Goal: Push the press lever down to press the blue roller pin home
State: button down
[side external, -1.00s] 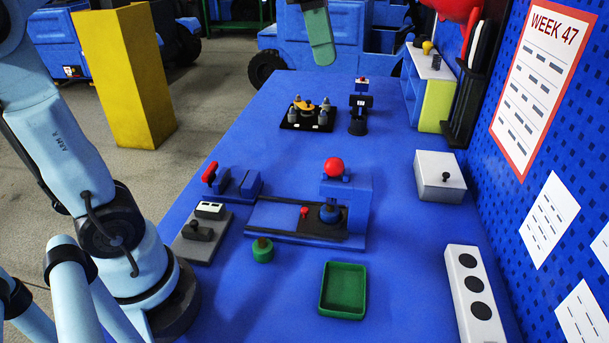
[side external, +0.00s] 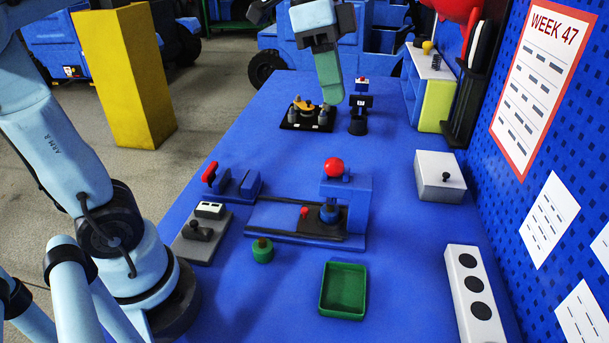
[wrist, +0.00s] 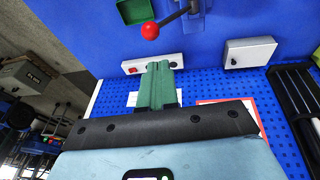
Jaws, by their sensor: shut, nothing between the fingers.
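The press (side external: 346,205) stands mid-table, a blue block on a flat base. Its lever ends in a red ball (side external: 333,167) at the top; in the wrist view the red ball (wrist: 150,31) sits on a dark rod near the top edge. A dark blue round part (side external: 330,213) sits low at the press front; I cannot tell whether it is the roller pin. My gripper (side external: 331,98) has green fingers, shut and empty, pointing down above the far part of the table, well apart from the lever. The fingers (wrist: 160,68) also show in the wrist view.
A black fixture with grey posts (side external: 308,115) and a dark stand (side external: 360,115) are at the back. A green tray (side external: 343,290), a green cylinder (side external: 263,250), grey switch box (side external: 203,235) and white box (side external: 440,176) surround the press. The table between press and back fixtures is clear.

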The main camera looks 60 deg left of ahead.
aim_at(335, 163)
jog(key=x, duration=0.4)
jog(key=s+x, duration=0.1)
jog(key=x, duration=0.1)
jog(key=shift+f, duration=0.2)
jog(key=shift+s+d+f, duration=0.1)
jog(key=shift+s+f, duration=0.1)
jog(key=shift+f, duration=0.5)
jog(key=shift+s+d+f+t+y, duration=0.45)
jog(key=shift+s+d+t+y, duration=0.05)
jog(key=shift+s+d, duration=0.05)
jog(key=s+d+f+m+t+y, duration=0.1)
jog(key=s+d+f+t+y, duration=0.2)
jog(key=f, duration=0.5)
jog(key=shift+s+d+t+y, duration=0.15)
jog(key=shift+t+y, duration=0.65)
jog(key=shift+t, duration=0.1)
